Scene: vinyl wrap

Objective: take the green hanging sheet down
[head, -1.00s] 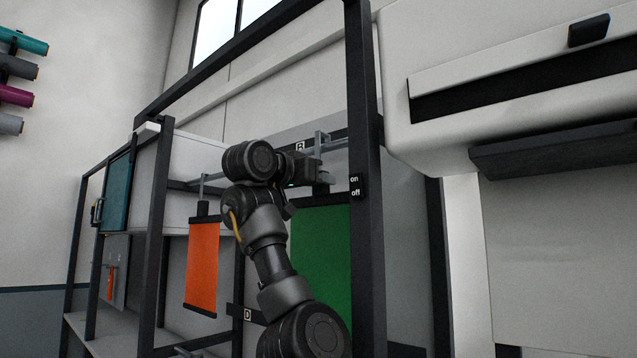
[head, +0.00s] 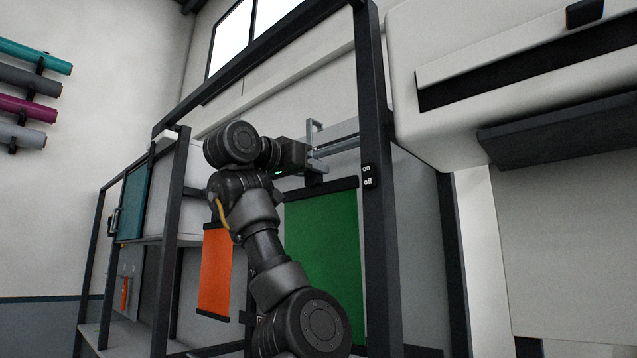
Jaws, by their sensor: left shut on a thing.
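The green sheet (head: 322,250) hangs from a dark top bar (head: 335,186), inside the dark frame and left of its near post. My arm covers part of its lower left. My left gripper (head: 318,163) is just above the bar, shut on the small dark holder (head: 313,180) at the bar's top. The fingers' exact contact is too small to see clearly. A grey metal hook or rail end (head: 314,130) shows right behind the gripper. My right gripper is not in view.
An orange sheet (head: 215,270) hangs left of my arm. The dark frame post (head: 375,200) with an on/off switch (head: 368,175) stands close to the green sheet's right. A large white machine (head: 450,120) is at the right. Coloured rolls (head: 30,80) are on the left wall.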

